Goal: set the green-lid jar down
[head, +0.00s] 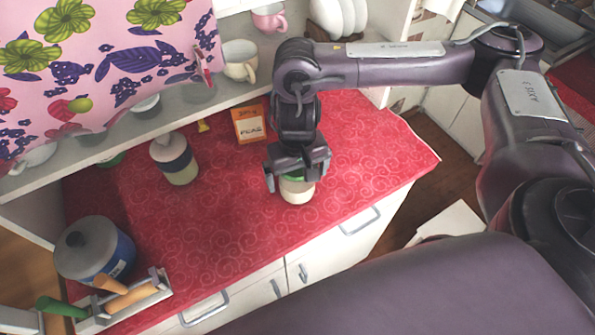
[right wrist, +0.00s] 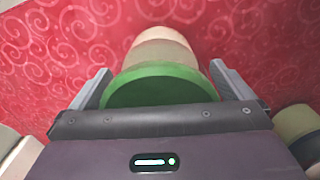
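The green-lid jar (head: 297,191) is cream with a green lid and stands upright over the red counter, right of its middle. In the right wrist view the jar (right wrist: 160,48) lies between the fingers, lid nearest the camera. My right gripper (head: 297,180) comes down from above with a finger on each side of the lid. The fingers (right wrist: 160,88) appear to press against the lid's edges. The jar's base is at or very near the cloth; I cannot tell whether it touches. My left gripper is not in view.
An orange box (head: 249,124) stands behind-left of the jar. A pale jar with a dark band (head: 175,160) is further left. A blue-grey canister (head: 95,250) and a utensil holder (head: 125,300) are front left. The red cloth (head: 220,225) is clear left of the jar; a shelf (head: 130,137) overhangs the back.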

